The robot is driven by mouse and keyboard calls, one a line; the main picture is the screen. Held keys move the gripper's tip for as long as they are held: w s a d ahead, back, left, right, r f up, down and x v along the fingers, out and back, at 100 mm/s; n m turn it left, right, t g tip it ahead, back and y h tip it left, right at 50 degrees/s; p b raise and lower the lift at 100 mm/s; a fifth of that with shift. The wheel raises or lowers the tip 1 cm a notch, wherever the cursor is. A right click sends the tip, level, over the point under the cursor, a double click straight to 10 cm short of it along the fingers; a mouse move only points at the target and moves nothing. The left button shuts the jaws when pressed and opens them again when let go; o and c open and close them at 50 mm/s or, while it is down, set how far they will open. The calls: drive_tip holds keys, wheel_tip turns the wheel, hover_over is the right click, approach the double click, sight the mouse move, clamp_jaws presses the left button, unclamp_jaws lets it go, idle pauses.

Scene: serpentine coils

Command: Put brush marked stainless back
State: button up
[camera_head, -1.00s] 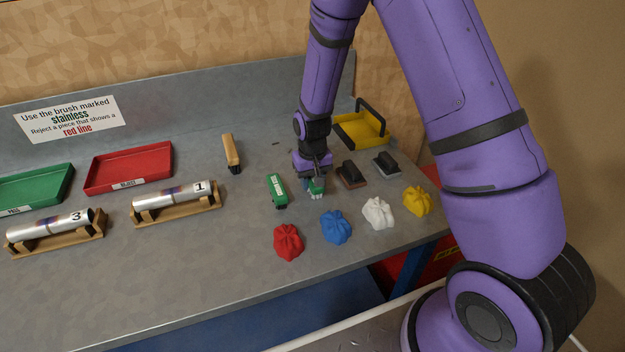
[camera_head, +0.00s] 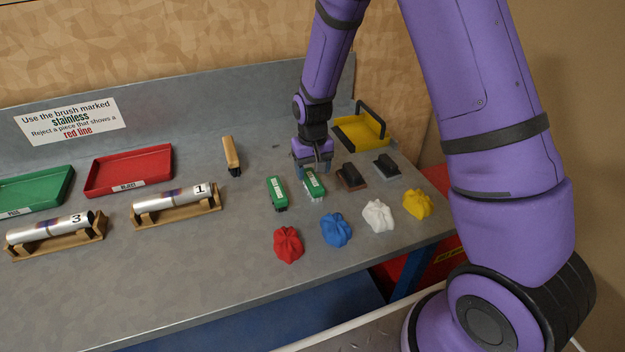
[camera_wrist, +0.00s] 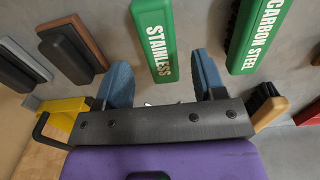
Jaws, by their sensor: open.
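The green brush marked STAINLESS (camera_wrist: 153,40) lies on the bench. In the head view it is the right one of two green brushes (camera_head: 314,186). My gripper (camera_head: 312,169) is open just behind it. In the wrist view my two blue fingers (camera_wrist: 162,70) stand apart on either side of the brush's near end, with nothing gripped. The green brush marked CARBON STEEL (camera_wrist: 257,35) lies beside it, to its left in the head view (camera_head: 277,193).
Two dark-handled blocks (camera_head: 350,177) and (camera_head: 386,165) lie right of the brushes. A wooden-handled brush (camera_head: 231,153) lies left, a yellow tray (camera_head: 348,130) behind. Crumpled cloths (camera_head: 336,229) line the front. Metal tubes (camera_head: 172,197) rest on wooden stands at left.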

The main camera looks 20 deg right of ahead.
wheel_tip(320, 180, up, 7)
drive_tip(key=shift+r, duration=0.2)
wheel_tip(320, 180, up, 9)
drive_tip(key=t, duration=0.1)
hover_over(313, 179)
drive_tip(key=s+d, duration=0.2)
drive_tip(key=s, duration=0.1)
drive_tip(key=s+d+r+t, duration=0.1)
drive_tip(key=s+d+r, duration=0.1)
drive_tip(key=s+r, duration=0.65)
drive_tip(key=s+d+r+t, duration=0.1)
drive_tip(key=s+r, duration=0.3)
drive_tip(key=s, duration=0.4)
drive_tip(key=s+d+r+t, duration=0.2)
drive_tip(key=s+r, duration=0.2)
drive_tip(key=s, duration=0.5)
drive_tip(key=shift+s+r, duration=0.25)
drive_tip(key=shift+s, duration=0.05)
drive_tip(key=shift+a, duration=0.1)
